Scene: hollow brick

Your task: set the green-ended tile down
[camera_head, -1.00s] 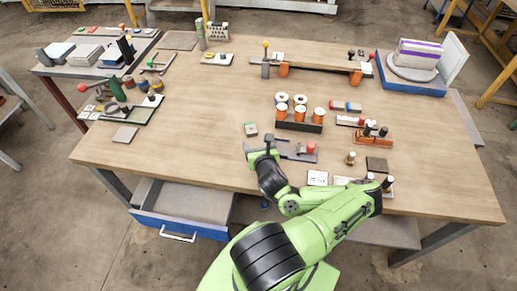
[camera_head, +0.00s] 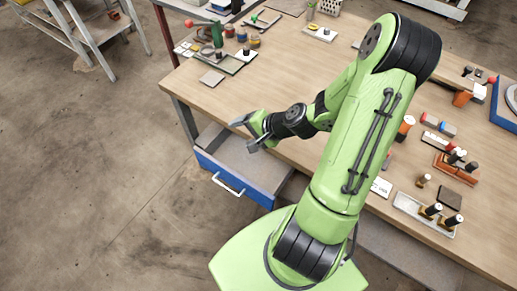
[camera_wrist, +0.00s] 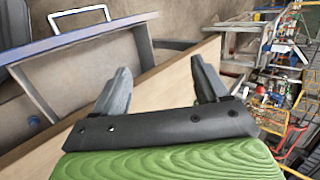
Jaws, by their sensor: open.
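My gripper (camera_head: 242,136) is open over the front edge of the table, beside the open drawer. In the wrist view its two grey fingers (camera_wrist: 160,70) stand apart with nothing between them. I cannot make out the green-ended tile in either current view. In the head view my arm covers much of the middle of the table.
The wooden table (camera_head: 290,75) has a drawer with a blue front (camera_head: 233,182) pulled out; it also shows in the wrist view (camera_wrist: 70,40). An orange block with bottles (camera_head: 455,163) and a white tray (camera_head: 410,205) are at the right.

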